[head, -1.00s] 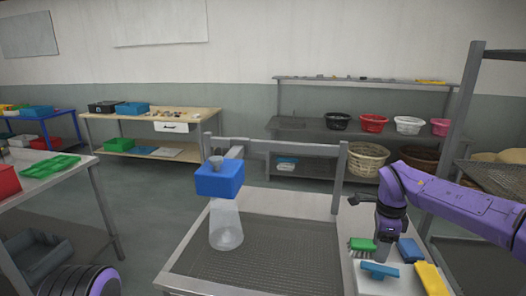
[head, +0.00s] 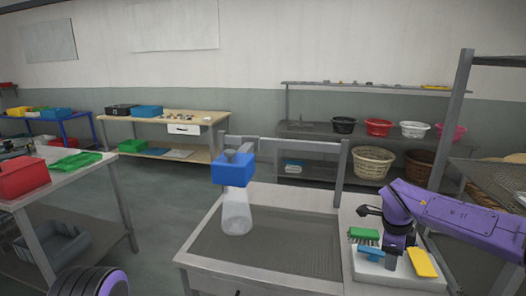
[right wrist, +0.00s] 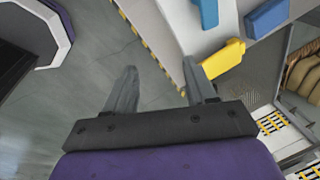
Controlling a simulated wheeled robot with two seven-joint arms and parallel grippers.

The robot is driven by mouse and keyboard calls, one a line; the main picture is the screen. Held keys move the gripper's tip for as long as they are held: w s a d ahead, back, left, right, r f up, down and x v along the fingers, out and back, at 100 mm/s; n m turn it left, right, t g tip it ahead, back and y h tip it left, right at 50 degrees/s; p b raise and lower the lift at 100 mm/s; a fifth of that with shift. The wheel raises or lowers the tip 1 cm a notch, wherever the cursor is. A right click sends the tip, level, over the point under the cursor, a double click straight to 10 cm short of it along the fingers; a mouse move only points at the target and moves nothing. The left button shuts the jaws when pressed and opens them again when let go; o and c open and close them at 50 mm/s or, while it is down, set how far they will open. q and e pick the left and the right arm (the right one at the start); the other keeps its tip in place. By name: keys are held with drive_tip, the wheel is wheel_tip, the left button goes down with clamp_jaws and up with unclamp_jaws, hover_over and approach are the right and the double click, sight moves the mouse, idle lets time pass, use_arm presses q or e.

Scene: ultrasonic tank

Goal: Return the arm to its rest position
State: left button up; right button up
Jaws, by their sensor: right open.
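My right gripper (head: 392,262) hangs from the purple right arm (head: 450,215) at the right of the head view, in front of the cleaning things beside the basin. My left gripper is not in view.
A green brush (head: 364,234), a blue piece (head: 371,252) and the yellow piece (head: 422,263) lie on the white surface right of the meshed basin (head: 250,250). A blue box (head: 232,170) sits above a translucent container (head: 236,212).

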drive_tip(key=s+a+f+n+t+h+b, duration=0.1)
drive_tip(key=s+a+f+n+t, duration=0.2)
drive_tip(key=f, duration=0.5)
drive_tip(key=s+a+f+n+t+h, duration=0.1)
drive_tip(key=s+a+f+n, duration=0.2)
drive_tip(key=f, duration=0.4)
drive_tip(key=s+a+f+n+t+h+b, duration=0.1)
drive_tip(key=s+a+f+n, duration=0.15)
drive_tip(key=s+f, duration=0.4)
drive_tip(key=s+d+f+n+g+y+b, duration=0.1)
drive_tip(key=s+f+n, duration=0.3)
drive_tip(key=s, duration=0.9)
drive_tip(key=s+d+f+n+g+y+b, duration=0.1)
drive_tip(key=s+d+f+n+g, duration=0.1)
drive_tip(key=s+f+n, duration=0.3)
drive_tip(key=s+d+f, duration=0.1)
drive_tip(key=s+f, duration=0.3)
drive_tip(key=s, duration=0.4)
drive_tip(key=shift+s+f, duration=0.15)
